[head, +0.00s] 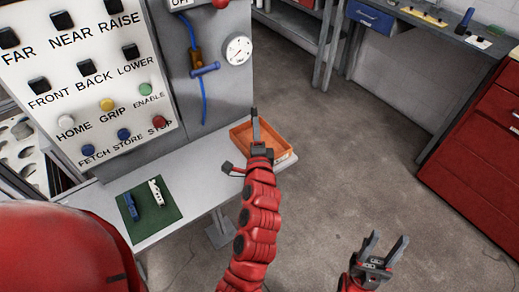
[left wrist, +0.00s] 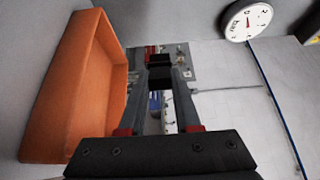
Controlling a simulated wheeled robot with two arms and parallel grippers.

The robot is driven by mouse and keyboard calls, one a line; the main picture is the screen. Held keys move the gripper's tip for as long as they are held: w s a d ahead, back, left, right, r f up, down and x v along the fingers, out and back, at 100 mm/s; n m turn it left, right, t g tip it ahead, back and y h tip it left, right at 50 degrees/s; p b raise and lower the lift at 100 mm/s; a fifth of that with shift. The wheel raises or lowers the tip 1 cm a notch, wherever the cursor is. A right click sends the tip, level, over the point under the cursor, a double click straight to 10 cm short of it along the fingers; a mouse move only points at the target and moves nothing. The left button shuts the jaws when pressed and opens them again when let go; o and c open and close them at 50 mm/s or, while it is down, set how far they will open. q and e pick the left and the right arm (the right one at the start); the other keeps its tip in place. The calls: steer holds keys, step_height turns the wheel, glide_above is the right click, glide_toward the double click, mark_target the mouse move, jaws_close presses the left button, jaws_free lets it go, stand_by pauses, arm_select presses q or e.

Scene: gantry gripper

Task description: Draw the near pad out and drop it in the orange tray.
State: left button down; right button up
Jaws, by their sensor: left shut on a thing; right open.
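My left gripper (head: 255,113) reaches over the orange tray (head: 240,131) on the grey bench. In the left wrist view its two fingers close together (left wrist: 160,75) on a small black block (left wrist: 160,60), which looks like a pad. I cannot tell from its looks which pad it is. The orange tray's side (left wrist: 50,105) fills the left of that view, beside the fingers. My right gripper (head: 384,245) is open and empty above the floor at lower right.
A panel of labelled buttons and switches (head: 90,85) stands at left. A green mat (head: 165,212) holds a blue tool (head: 131,206) and a white tool (head: 157,192). A dial gauge (head: 237,50) is above the tray. Open floor lies to the right, before red drawers (head: 475,145).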

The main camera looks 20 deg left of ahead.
arm_select(q)
steer(key=shift+f, duration=0.5)
steer(key=shift+r, duration=0.1)
steer(key=c, duration=0.5)
jaws_free()
steer(key=shift+c, duration=0.2)
steer(key=shift+s, duration=0.1)
